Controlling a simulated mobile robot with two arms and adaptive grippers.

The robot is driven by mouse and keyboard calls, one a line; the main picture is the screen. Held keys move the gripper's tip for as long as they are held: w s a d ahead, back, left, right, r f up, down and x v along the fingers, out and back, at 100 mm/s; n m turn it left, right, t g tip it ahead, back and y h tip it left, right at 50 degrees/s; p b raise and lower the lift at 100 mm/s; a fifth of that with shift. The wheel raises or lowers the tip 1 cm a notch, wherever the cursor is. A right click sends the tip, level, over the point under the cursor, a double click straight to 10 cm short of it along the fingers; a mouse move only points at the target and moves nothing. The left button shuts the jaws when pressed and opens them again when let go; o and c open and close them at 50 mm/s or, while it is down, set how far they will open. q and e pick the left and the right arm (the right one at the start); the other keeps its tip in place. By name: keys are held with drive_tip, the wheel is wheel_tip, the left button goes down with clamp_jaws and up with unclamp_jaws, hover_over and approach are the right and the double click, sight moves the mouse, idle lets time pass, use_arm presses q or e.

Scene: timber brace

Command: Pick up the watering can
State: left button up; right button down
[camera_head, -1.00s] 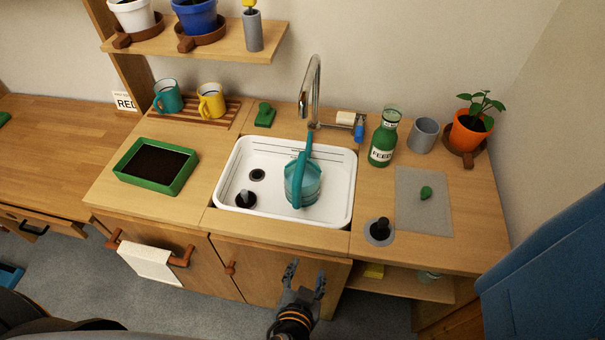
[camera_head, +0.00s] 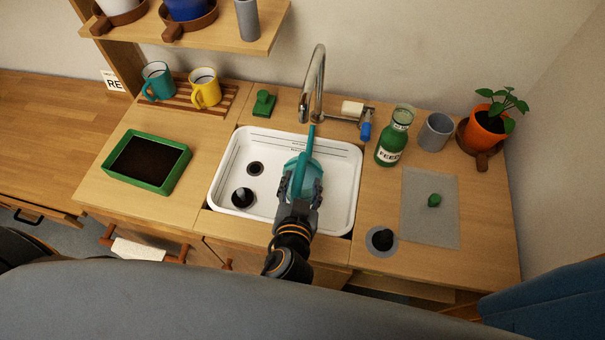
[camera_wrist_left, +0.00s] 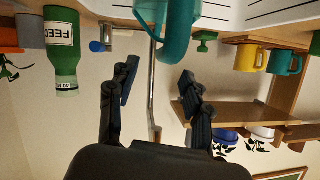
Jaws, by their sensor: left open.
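The teal watering can (camera_head: 308,168) stands in the white sink basin (camera_head: 345,190), right of its middle, with its long narrow teal part pointing toward the tap. It also shows at the top of the upside-down left wrist view (camera_wrist_left: 178,42). My left gripper (camera_head: 300,190) is open at the near side of the can and hides part of its body. In the wrist view the two fingers (camera_wrist_left: 160,90) are spread apart with nothing between them, and the can lies beyond them. I cannot tell whether they touch it. My right gripper is not in view.
The tap (camera_head: 314,85) rises behind the can. A green FEED bottle (camera_head: 391,148), grey cup (camera_head: 435,132) and orange plant pot (camera_head: 486,124) stand right. A green soil tray (camera_head: 180,170) and two mugs (camera_head: 205,88) are left. A shelf (camera_head: 230,38) overhangs the back left.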

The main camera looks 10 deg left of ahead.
sight(301, 170)
use_arm(q)
drive_tip(key=x, duration=0.2)
drive_tip(key=shift+w+f, duration=0.15)
drive_tip(key=shift+w, duration=0.2)
drive_tip(key=shift+w+a+f, duration=0.1)
drive_tip(key=shift+w, duration=0.1)
drive_tip(key=shift+w+a+f+p, duration=0.1)
drive_tip(key=shift+w+a+p, duration=0.15)
drive_tip(key=shift+w+p, duration=0.5)
drive_tip(key=p+x, duration=0.1)
drive_tip(key=x, duration=0.2)
drive_tip(key=shift+w+a+f, duration=0.1)
drive_tip(key=shift+a+f, duration=0.05)
drive_tip(key=shift+f, duration=0.1)
drive_tip(key=shift+w+f, duration=0.1)
drive_tip(key=shift+w, duration=0.05)
clamp_jaws()
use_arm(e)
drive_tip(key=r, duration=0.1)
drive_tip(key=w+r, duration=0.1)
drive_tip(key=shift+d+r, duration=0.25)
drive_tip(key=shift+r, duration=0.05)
